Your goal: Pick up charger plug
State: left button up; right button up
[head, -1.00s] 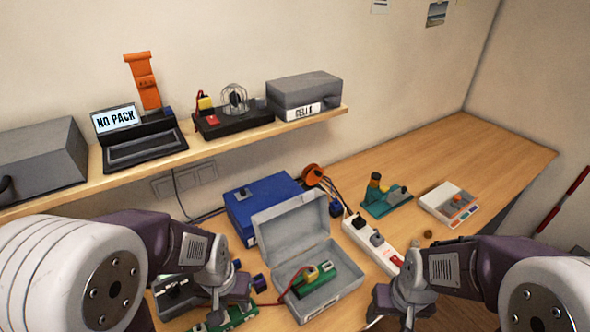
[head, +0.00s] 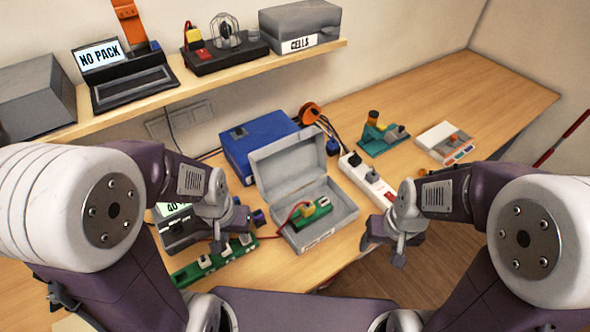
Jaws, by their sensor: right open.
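A white power strip (head: 359,173) lies on the table right of the open grey case, with a red switch at its near end. A small dark grey plug (head: 372,177) sits on the strip; I cannot tell for sure that it is the charger plug. My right gripper (head: 384,252) is open and points down near the table's front edge, nearer than the strip and apart from it. My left gripper (head: 219,244) hangs over the black device and green board at the left; its jaws are too small and partly hidden to read.
An open grey case (head: 335,222) holds a green board with a red wire. A blue box (head: 255,145) stands behind it. A green strip (head: 190,271) lies at the front left. A teal stand (head: 380,142) and a white tray (head: 445,143) are at the right. The far right table is clear.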

aim_at(306, 209)
jog(key=l+u, duration=0.25)
jog(key=u, duration=0.2)
jog(key=l+u, duration=0.3)
jog(key=u, duration=0.2)
jog(key=l+u, duration=0.3)
jog(key=u, duration=0.15)
jog(key=k+l+u, duration=0.1)
jog(key=l+u, duration=0.15)
jog(key=u, duration=0.2)
jog(key=k+l+u, duration=0.1)
jog(key=l+u, duration=0.15)
jog(key=u, duration=0.2)
